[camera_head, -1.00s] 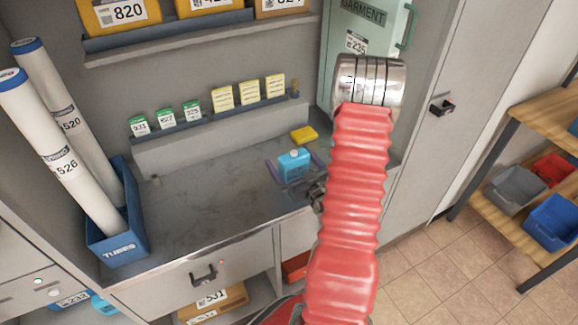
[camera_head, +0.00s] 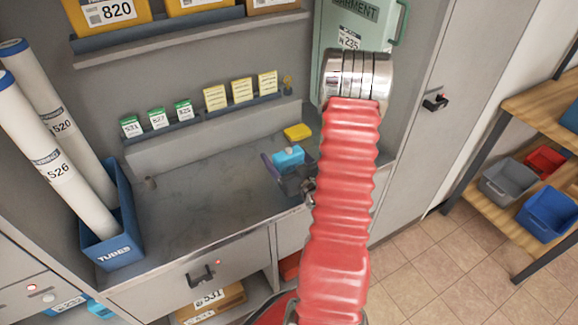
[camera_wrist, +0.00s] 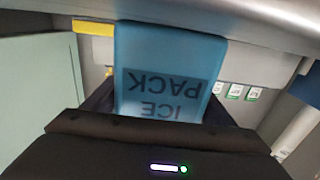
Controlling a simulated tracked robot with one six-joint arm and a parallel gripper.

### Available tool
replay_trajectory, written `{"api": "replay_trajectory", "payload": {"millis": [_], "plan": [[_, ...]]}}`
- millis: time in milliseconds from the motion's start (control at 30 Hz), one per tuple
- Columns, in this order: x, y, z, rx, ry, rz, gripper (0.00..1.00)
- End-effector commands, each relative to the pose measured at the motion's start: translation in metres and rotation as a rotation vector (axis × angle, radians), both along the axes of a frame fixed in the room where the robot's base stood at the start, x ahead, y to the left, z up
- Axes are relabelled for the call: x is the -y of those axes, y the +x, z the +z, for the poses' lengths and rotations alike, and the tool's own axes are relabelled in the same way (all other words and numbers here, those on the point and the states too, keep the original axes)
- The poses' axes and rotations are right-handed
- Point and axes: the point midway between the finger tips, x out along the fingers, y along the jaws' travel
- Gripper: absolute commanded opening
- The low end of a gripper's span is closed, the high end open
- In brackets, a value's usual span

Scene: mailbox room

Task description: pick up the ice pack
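The ice pack (camera_head: 288,156) is a light blue block standing upright on the grey counter. In the wrist view the ice pack (camera_wrist: 168,62) fills the middle, its dark "ICE PACK" lettering upside down. My gripper (camera_head: 289,168) is at the pack, with its fingers spread on either side and hiding the pack's lower part in the head view. In the wrist view my dark fingers flank the pack to the left and right. My gripper looks open; whether either finger touches the pack is unclear.
A yellow block (camera_head: 298,132) lies behind the pack. Small green and yellow cards (camera_head: 214,97) line a ledge at the back. A blue bin (camera_head: 112,250) with long tubes stands left. A green garment locker (camera_head: 348,35) is behind my arm. The counter's left part (camera_head: 190,205) is clear.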

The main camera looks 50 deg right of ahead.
Motion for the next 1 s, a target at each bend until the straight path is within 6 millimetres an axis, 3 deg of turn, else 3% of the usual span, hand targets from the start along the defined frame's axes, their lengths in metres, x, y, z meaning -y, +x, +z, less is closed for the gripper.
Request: {"api": "replay_trajectory", "payload": {"millis": [500,1000], "plan": [[0.000,0.000,0.000,0.000,0.000,0.000,0.42],[0.000,0.001,0.011,0.002,-0.004,0.001,0.42]]}}
